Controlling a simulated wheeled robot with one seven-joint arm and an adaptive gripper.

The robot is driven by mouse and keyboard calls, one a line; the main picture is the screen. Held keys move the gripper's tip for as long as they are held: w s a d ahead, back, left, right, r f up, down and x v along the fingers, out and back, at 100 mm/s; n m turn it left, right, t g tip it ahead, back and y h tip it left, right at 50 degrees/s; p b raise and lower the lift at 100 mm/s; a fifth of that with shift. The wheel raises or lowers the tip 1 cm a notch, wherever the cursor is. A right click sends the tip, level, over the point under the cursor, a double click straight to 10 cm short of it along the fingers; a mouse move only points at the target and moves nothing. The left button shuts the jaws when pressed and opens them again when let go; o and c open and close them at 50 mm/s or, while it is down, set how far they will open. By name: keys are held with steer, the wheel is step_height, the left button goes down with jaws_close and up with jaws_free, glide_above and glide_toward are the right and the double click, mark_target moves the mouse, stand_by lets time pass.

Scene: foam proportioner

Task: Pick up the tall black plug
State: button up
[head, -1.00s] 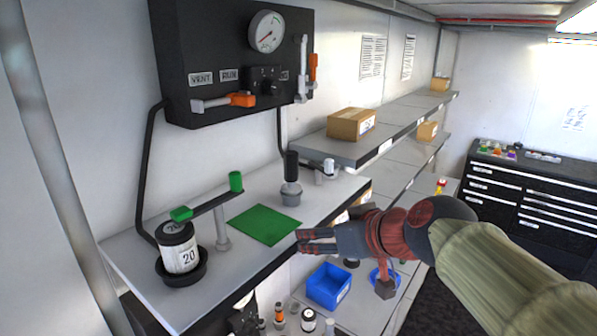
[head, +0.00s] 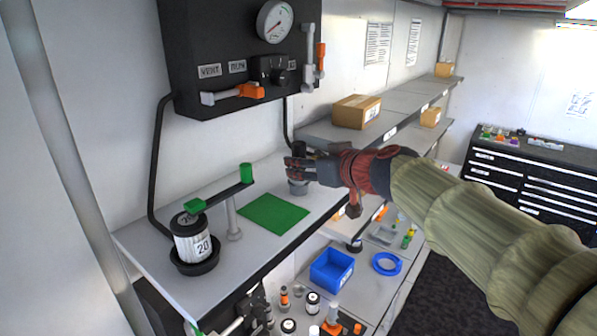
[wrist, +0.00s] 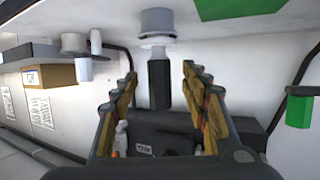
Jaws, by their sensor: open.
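The tall black plug (wrist: 159,82) stands in a grey round base (wrist: 156,22) on the bench. The wrist view shows the scene upside down. My gripper (wrist: 160,75) is open there, with its fingers on both sides of the plug and a visible gap on each side. In the head view, my gripper (head: 291,170) is in front of the plug and hides its middle. The plug's dark top (head: 299,147) shows above the fingers and the grey base (head: 297,188) shows below. I cannot tell how far the plug reaches between the fingers.
A green mat (head: 273,214) lies on the bench, left of the base. A balance arm with a green cup (head: 246,173) and a labelled canister (head: 192,240) stand further left. A black gauge panel (head: 225,50) hangs above. Shelves with cardboard boxes (head: 357,111) run to the right.

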steer(key=p+x, duration=0.1)
steer(key=x, duration=0.3)
steer(key=shift+d, duration=0.1)
steer(key=shift+c, duration=0.3)
steer(key=shift+f, duration=0.1)
jaws_close()
